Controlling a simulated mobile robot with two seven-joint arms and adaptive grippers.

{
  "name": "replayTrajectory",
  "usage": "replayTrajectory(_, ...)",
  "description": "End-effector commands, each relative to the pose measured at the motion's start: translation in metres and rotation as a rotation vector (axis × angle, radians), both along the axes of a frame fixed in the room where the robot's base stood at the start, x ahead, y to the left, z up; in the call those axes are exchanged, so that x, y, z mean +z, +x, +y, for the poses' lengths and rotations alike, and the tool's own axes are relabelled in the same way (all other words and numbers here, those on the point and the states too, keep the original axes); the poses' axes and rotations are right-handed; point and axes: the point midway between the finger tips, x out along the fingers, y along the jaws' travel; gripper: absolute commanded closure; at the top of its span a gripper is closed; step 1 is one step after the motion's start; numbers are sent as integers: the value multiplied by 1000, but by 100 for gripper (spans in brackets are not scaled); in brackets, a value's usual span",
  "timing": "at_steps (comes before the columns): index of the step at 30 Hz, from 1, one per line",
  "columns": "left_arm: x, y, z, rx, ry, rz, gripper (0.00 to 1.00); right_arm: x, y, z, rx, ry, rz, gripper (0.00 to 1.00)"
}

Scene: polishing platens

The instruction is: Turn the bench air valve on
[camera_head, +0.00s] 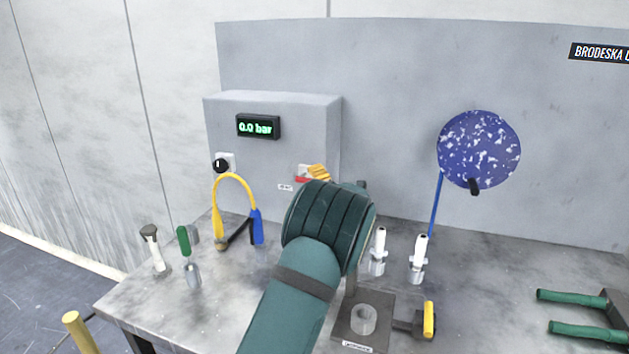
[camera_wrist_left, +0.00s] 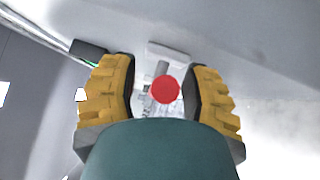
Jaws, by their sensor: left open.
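The bench air valve shows in the left wrist view as a red round end (camera_wrist_left: 165,90) with a grey metal body (camera_wrist_left: 160,72) behind it, on a pale plate. In the head view only a red and white part (camera_head: 304,176) shows on the front of the grey box, mostly hidden by my gripper. My left gripper (camera_head: 319,172) is at that part. In the left wrist view its yellow fingers (camera_wrist_left: 163,80) are apart on either side of the red end, with gaps visible. The display (camera_head: 258,127) reads 0.0 bar. My right gripper is not in view.
A black knob (camera_head: 221,165) sits left on the grey box (camera_head: 326,115). White bottles (camera_head: 378,252), a blue speckled disc (camera_head: 479,150) and green bars (camera_head: 575,297) are to the right.

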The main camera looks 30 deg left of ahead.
Motion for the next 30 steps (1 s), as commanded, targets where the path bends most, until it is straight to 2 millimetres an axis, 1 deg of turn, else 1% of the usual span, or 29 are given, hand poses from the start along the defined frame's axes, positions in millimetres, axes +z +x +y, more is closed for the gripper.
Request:
replayTrajectory(3,1,3,6,0,1,1,53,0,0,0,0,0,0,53)
replayTrajectory(11,1,4,7,0,0,0,53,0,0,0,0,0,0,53)
replayTrajectory(12,1,4,7,0,0,0,58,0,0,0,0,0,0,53)
replayTrajectory(14,2,4,7,0,0,0,79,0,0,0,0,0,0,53)
replayTrajectory(15,1,4,7,0,0,0,93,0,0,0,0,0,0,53)
replayTrajectory(16,1,4,7,0,0,0,100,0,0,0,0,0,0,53)
replayTrajectory(30,1,4,7,0,-5,0,100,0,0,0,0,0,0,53)
